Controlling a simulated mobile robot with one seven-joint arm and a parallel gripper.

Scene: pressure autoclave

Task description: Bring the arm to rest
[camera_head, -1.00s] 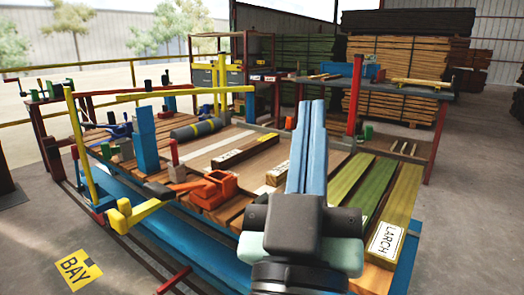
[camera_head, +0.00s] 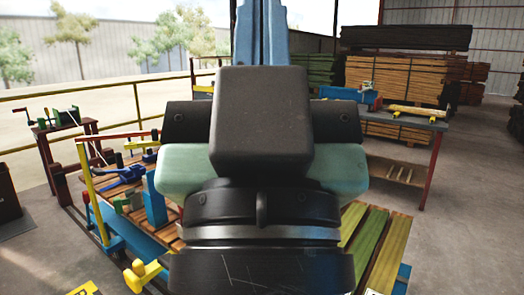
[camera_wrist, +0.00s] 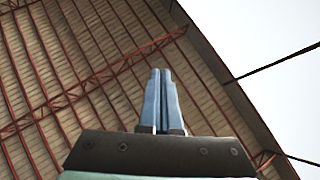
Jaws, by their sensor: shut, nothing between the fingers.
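My gripper (camera_head: 262,30) fills the middle of the head view, close to the camera and pointing up. Its two blue fingers lie side by side, and their tips are cut off by the top edge. In the wrist view my gripper (camera_wrist: 160,90) shows its fingers together with nothing between them, pointing at the roof and sky. My wrist hides the centre of the workbench (camera_head: 135,190) in the head view. No task object is in the gripper.
Green and brown boards (camera_head: 375,245) lie at the bench's right. A yellow post (camera_head: 93,195) stands at its left. A side table (camera_head: 400,115) holds a blue item (camera_head: 350,95). Timber stacks (camera_head: 405,75) stand behind. Open floor lies at right.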

